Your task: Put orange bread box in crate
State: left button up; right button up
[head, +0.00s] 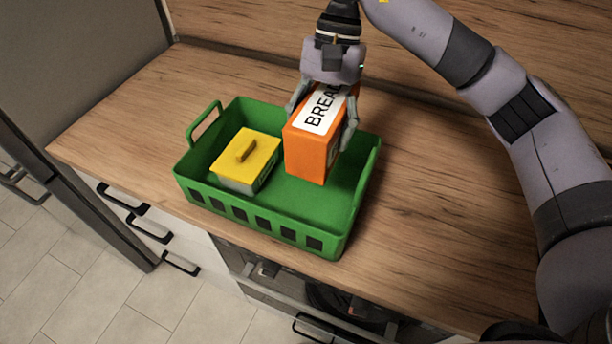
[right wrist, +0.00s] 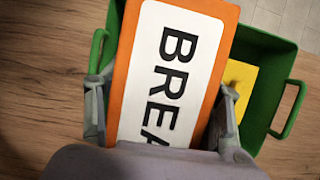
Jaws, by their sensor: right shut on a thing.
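The orange bread box (head: 308,156) has a white label reading "BREA", the rest of the word hidden by my gripper. My right gripper (head: 322,112) is shut on it, one finger on each side. The box is over or in the right part of the green crate (head: 258,216); I cannot tell whether it touches the crate floor. In the right wrist view the box (right wrist: 205,30) fills the middle between the fingers, with the crate (right wrist: 283,62) behind it. My left gripper is not in view.
A yellow-lidded box (head: 254,151) with a handle sits in the left part of the crate. The crate stands on a wooden counter (head: 440,210), near its front edge. The counter is clear to the right. A wooden splashback (head: 240,20) rises behind.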

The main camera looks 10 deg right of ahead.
notch_tip(320, 180, down, 12)
jog(key=p, duration=0.3)
jog(key=shift+d, duration=0.1)
notch_tip(320, 180, down, 3)
jog(key=shift+f+p, duration=0.2)
jog(key=shift+p, duration=0.3)
jog(key=shift+f, duration=0.3)
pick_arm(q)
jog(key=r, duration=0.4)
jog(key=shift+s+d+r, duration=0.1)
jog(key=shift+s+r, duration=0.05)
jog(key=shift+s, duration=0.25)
pick_arm(e)
jog(key=shift+f, duration=0.1)
jog(key=o, duration=1.4)
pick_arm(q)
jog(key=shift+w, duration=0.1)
pick_arm(e)
jog(key=shift+o, duration=1)
